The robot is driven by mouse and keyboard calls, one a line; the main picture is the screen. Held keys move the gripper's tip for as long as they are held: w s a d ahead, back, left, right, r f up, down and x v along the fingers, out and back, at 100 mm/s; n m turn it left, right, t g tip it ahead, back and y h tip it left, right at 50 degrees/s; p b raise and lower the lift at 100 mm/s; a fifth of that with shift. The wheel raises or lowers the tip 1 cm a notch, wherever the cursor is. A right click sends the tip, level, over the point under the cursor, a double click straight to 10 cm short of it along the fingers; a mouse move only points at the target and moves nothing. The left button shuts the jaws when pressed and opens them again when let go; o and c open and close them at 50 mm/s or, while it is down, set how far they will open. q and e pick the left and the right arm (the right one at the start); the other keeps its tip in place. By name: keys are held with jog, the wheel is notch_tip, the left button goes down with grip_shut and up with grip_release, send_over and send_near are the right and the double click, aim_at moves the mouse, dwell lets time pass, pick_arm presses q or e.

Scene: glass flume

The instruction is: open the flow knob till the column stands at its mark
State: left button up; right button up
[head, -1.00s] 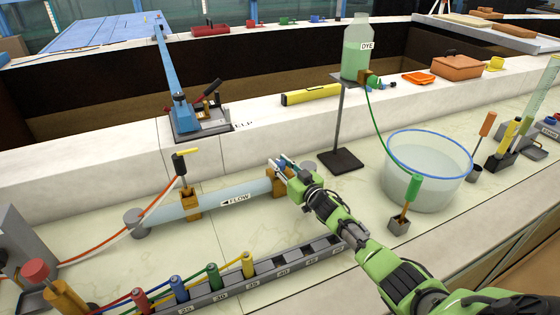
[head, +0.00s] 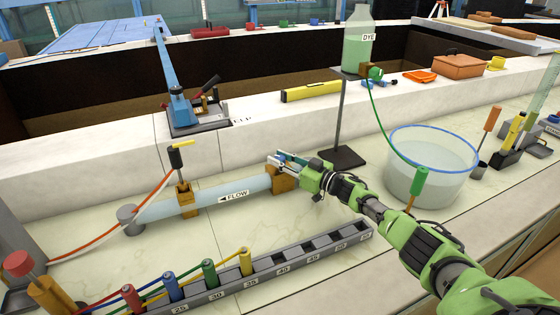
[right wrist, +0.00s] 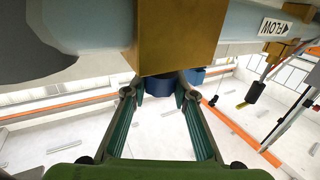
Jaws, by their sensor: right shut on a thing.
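The clear tube (head: 232,194) marked FLOW lies along the counter, with a brass block (head: 283,179) at its right end. In the right wrist view a blue knob (right wrist: 187,80) sits under this brass block (right wrist: 176,35). My right gripper (head: 280,160) reaches in from the right to that block. In the right wrist view its fingers (right wrist: 168,88) are shut on the blue knob, which they partly hide. My left gripper is out of view. A tall pale green tube (head: 544,88) stands at the right edge; I cannot tell if it is the column, and I see no level or mark.
A numbered grey rack (head: 320,252) with coloured plugs lies in front of the tube. The dye bottle (head: 357,45) on its stand (head: 340,120) is behind my right gripper. A water tub (head: 435,150) stands to the right. Bare counter (head: 110,265) shows at front left.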

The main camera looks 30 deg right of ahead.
jog(key=o, duration=1.1)
jog(key=v, duration=1.2)
